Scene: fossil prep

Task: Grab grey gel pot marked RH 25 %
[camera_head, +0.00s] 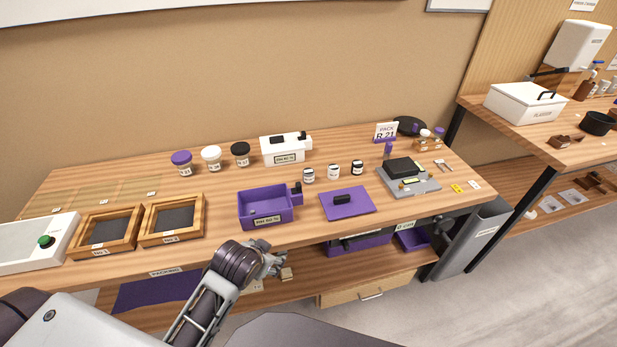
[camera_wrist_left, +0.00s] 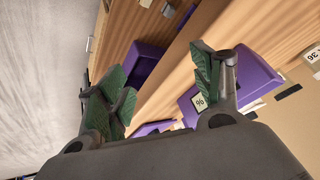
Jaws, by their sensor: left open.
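Three small gel pots stand in a row on the bench in the head view: a left one (camera_head: 308,175), a middle one (camera_head: 333,171) and a right one (camera_head: 357,168). All have white labels too small to read, so I cannot tell which is RH 25 %. The right pot's lid looks darkest. My left gripper (camera_head: 272,262) is open and empty at the bench's front edge, below and in front of the pots. In the left wrist view, its spread green-padded fingers (camera_wrist_left: 165,95) have nothing between them. My right gripper is not in view.
An open purple box (camera_head: 264,212) stands between my left gripper and the pots. A purple lid (camera_head: 347,203) lies in front of them, with a white box (camera_head: 285,151) behind. A grey device (camera_head: 410,181) stands to the right. Larger jars, including a purple-lidded one (camera_head: 182,165), stand left.

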